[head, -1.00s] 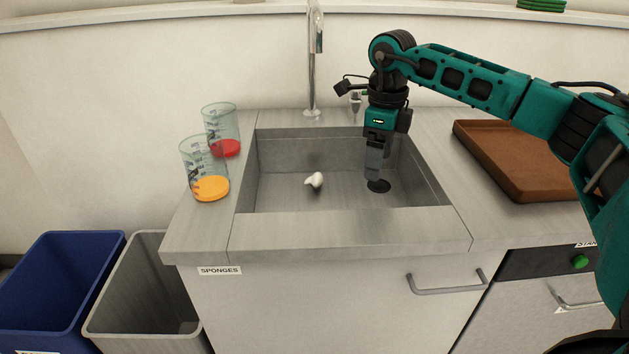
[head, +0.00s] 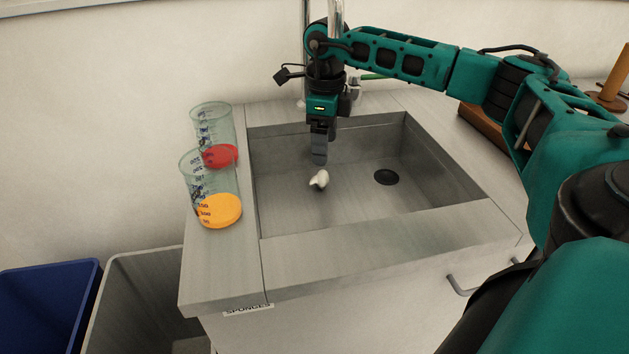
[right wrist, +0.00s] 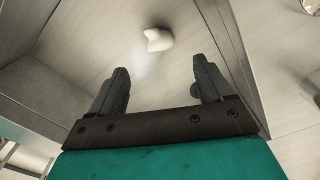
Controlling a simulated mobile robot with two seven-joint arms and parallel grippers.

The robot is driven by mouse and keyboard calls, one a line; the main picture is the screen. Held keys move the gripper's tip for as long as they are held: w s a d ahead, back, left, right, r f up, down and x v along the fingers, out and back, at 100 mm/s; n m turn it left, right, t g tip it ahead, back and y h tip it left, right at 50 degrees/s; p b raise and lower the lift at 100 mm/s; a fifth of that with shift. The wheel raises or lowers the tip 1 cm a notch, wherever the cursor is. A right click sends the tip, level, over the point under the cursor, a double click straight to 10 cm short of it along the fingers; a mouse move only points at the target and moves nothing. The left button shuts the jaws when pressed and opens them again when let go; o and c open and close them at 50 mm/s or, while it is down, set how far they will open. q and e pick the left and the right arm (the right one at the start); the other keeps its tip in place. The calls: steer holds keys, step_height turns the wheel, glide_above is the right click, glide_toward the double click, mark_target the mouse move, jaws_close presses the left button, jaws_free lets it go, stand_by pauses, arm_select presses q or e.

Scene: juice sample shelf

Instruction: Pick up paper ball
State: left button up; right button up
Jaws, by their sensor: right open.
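The paper ball (head: 319,179) is a small white crumpled lump lying on the floor of the metal sink (head: 286,196). My right gripper (head: 319,160) points down into the sink, just above and behind the ball in the head view. In the right wrist view the two fingers of my right gripper (right wrist: 160,78) are spread apart with nothing between them. The paper ball (right wrist: 159,40) lies beyond the fingertips there, roughly in line with the gap. My left gripper is in neither view.
Two beakers, one with red liquid (head: 221,156) and one with orange liquid (head: 219,210), stand on the counter left of the sink. The tap (head: 336,12) rises behind my right wrist. A blue bin (head: 45,300) and a grey bin (head: 140,275) stand at lower left. A brown tray (head: 484,124) is at right.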

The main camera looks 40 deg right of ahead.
mark_target(322, 174)
step_height(322, 174, down, 3)
steer(key=shift+f, duration=0.1)
steer(key=shift+w+a+f+b, duration=0.1)
steer(key=shift+f+b, duration=0.3)
steer(key=shift+f, duration=1.1)
steer(key=shift+w+a+f+b, duration=0.1)
steer(key=shift+f+b, duration=0.3)
steer(key=shift+f, duration=1.1)
steer(key=shift+c, duration=0.2)
steer(key=shift+r, duration=0.1)
steer(key=c, duration=1.1)
